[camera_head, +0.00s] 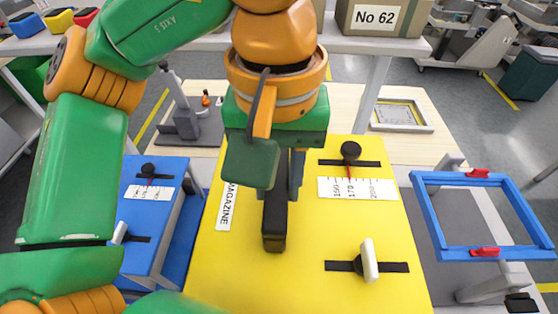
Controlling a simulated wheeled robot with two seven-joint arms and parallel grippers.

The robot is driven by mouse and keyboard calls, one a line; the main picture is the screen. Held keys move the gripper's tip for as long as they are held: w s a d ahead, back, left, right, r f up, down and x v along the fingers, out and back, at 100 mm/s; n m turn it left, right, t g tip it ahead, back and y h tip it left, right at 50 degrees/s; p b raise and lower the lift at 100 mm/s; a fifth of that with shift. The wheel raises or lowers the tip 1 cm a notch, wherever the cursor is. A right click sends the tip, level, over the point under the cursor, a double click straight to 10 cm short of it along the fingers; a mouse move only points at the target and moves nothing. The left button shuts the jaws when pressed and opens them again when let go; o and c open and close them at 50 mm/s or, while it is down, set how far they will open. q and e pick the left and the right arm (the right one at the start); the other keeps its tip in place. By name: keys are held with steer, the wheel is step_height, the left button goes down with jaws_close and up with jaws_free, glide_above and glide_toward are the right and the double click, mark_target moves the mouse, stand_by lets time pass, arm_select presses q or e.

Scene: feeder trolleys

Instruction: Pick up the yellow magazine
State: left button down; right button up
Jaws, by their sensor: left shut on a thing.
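The yellow magazine (300,280) stands in the middle foreground, its top panel facing me. A white label reading MAGAZINE (224,205), a scale with a black knob and a slot with a white lever (368,260) are on its top. My left gripper (274,205) points down over the panel, shut on the magazine's black handle (274,232). The gripper and wrist hide part of the handle and of the panel's upper left. My right gripper is not in view.
A blue magazine (148,215) stands close on the left. A blue frame (428,215) with red clips is on the right. Behind is a pale wooden table (425,150) with a grey device (185,118) and a tray (432,128). A No 62 box (400,20) sits on a shelf.

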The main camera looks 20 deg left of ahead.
arm_select(q)
steer(key=shift+s+d+b, duration=0.2)
steer(key=shift+s+d, duration=0.1)
steer(key=shift+s, duration=0.75)
steer(key=shift+s+d+b, duration=0.2)
steer(key=shift+s+d, duration=0.1)
steer(key=shift+s, duration=0.8)
steer(key=shift+s+d+b, duration=0.2)
steer(key=shift+s+d, duration=0.1)
steer(key=shift+s, duration=0.75)
